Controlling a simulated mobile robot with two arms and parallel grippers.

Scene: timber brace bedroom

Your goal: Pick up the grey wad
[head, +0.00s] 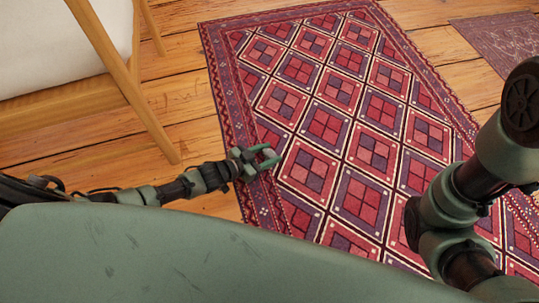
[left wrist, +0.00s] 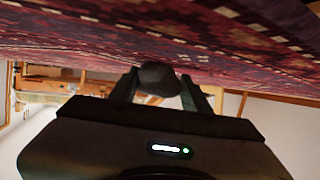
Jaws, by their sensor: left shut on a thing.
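The grey wad (left wrist: 160,79) shows in the left wrist view as a dark, rounded lump between my fingertips. My left gripper (left wrist: 160,88) is shut on it, with one finger on each side. In the head view my left gripper (head: 266,159) is over the left border of the patterned rug, and I cannot make out the wad there. In the left wrist view the rug surface is close to the wad; I cannot tell whether they touch. My right gripper is not in view; only links of my right arm show at the right of the head view.
The red and purple rug (head: 335,90) covers much of the plank floor (head: 190,60). A wooden-framed seat with a white cushion (head: 50,50) stands at the upper left, its leg near my left arm. A second rug (head: 505,40) lies at the upper right. The rug's middle is clear.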

